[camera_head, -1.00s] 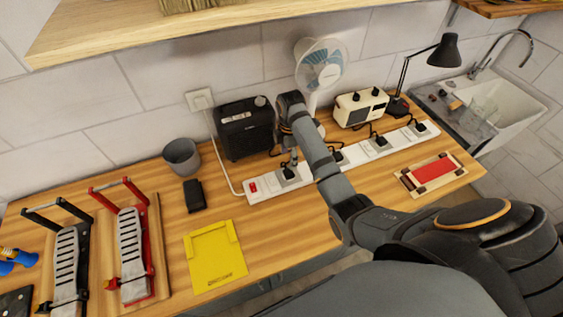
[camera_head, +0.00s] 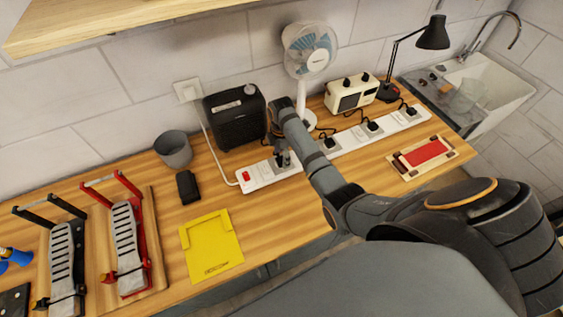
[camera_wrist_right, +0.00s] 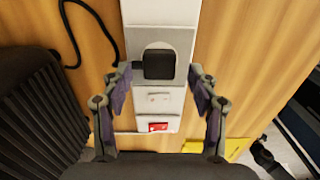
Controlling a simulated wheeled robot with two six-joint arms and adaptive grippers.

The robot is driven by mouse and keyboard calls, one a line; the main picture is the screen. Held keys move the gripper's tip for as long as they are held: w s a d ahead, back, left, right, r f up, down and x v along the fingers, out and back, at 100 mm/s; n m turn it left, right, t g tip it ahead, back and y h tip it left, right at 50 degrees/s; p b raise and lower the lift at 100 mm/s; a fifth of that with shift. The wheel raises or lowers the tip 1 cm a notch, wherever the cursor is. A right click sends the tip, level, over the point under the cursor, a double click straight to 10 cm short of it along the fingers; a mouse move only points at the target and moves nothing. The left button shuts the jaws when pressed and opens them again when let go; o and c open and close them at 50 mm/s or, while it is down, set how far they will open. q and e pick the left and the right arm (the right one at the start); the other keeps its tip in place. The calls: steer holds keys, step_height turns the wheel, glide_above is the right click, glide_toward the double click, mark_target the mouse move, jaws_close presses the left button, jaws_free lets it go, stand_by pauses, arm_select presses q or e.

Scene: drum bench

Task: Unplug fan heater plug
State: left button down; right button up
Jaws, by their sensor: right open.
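A white power strip (camera_head: 262,176) runs along the bench with several black plugs in it. The black box-shaped appliance (camera_head: 235,116), apparently the fan heater, stands behind its left end. My right gripper (camera_head: 283,159) points down over that socket. Its fingers are open, one on each side of the plug, with gaps visible between them and it. In the head view the arm and fingers mostly hide this plug. My left gripper is not in view.
A white fan (camera_head: 309,52), a cream radio (camera_head: 351,94) and a black lamp (camera_head: 433,33) stand behind the strip. A grey cup (camera_head: 173,149), a black block (camera_head: 188,187) and a yellow tray (camera_head: 211,247) are to the left.

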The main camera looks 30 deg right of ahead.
steer(key=shift+f, duration=1)
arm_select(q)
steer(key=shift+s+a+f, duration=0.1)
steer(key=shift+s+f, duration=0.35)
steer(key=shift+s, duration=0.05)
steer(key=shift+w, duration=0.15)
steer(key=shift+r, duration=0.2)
arm_select(e)
steer(key=shift+w, duration=0.2)
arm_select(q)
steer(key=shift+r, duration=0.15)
arm_select(e)
steer(key=shift+r, duration=0.1)
steer(key=shift+p, duration=0.35)
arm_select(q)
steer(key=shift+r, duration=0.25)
